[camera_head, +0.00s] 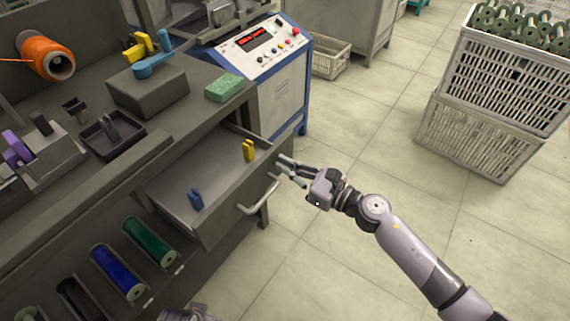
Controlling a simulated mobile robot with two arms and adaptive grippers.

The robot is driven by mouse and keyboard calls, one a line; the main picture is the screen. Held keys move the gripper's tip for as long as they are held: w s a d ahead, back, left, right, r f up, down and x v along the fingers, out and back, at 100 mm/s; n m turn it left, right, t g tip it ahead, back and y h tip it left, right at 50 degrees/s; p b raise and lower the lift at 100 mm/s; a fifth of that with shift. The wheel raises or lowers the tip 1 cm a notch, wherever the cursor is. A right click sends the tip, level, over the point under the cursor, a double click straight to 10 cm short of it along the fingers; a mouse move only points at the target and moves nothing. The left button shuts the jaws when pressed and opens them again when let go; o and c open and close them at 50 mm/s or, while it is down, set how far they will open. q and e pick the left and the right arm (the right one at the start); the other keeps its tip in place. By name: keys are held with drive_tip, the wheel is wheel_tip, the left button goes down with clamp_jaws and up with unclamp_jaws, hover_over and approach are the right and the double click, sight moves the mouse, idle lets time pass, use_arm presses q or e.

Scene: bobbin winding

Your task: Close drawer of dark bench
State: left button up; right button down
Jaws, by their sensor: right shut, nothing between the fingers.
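The dark bench (207,84) fills the left side of the view. Its drawer (232,208) stands pulled out toward the right, with a light bar handle (260,194) on its front. Inside the drawer are a yellow piece (248,150) and a blue piece (195,199). My right gripper (281,168) is shut and empty at the far end of the drawer front, beyond the handle. I cannot tell whether its fingertips touch the drawer front. My left gripper does not show clearly; only a grey part at the bottom edge is seen.
A blue-framed control box (285,95) with a red display stands just behind the drawer. Stacked white crates (480,140) with green bobbins are at the upper right. Thread spools (118,272) sit below the drawer. The tiled floor right of the drawer is clear except for my arm.

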sight(248, 147)
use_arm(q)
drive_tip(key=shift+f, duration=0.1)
use_arm(e)
drive_tip(key=shift+w+a, duration=0.2)
drive_tip(key=shift+a, duration=0.05)
drive_tip(key=shift+w+a, duration=0.1)
drive_tip(key=shift+a, duration=0.1)
drive_tip(key=b+x, duration=0.2)
drive_tip(key=x, duration=0.9)
drive_tip(key=shift+w+a+b, duration=0.15)
drive_tip(key=shift+a+b, duration=0.05)
drive_tip(key=shift+b, duration=0.15)
drive_tip(key=b+x, duration=0.1)
drive_tip(key=x, duration=0.4)
drive_tip(key=shift+f+b, duration=0.15)
drive_tip(key=shift+b, duration=0.15)
drive_tip(key=shift+w+a, duration=0.15)
drive_tip(key=shift+a, duration=0.05)
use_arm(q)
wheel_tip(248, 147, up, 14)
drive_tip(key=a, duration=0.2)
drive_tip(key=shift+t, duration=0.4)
use_arm(e)
drive_tip(key=shift+r, duration=0.25)
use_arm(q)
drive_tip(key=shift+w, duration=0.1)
use_arm(e)
drive_tip(key=shift+w+r, duration=0.1)
drive_tip(key=shift+r, duration=0.05)
